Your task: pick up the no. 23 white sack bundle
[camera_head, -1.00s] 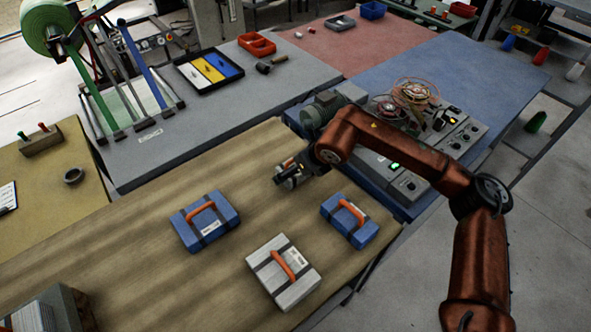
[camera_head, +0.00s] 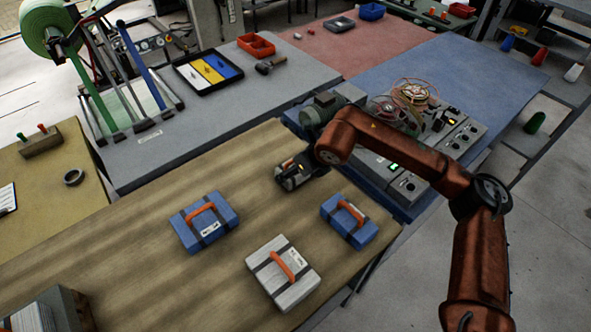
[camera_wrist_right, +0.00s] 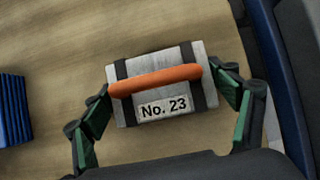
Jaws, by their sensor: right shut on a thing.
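The white sack bundle labelled No. 23 (camera_wrist_right: 163,107), with dark straps and an orange handle (camera_wrist_right: 155,81), fills the middle of the right wrist view. My right gripper (camera_wrist_right: 163,88) has a finger at each end of that handle and is shut on it. In the head view my right gripper (camera_head: 291,178) is low over the far right part of the wooden table and largely hides this bundle. I cannot tell whether the bundle still touches the table. My left gripper is in neither current view.
Another white bundle (camera_head: 303,287), its label unreadable, lies on the wooden table (camera_head: 130,240) nearer the front. A blue bundle (camera_head: 186,230) lies to the left and another blue bundle (camera_head: 347,229) to the right. A control machine (camera_head: 400,170) stands close beyond the gripper.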

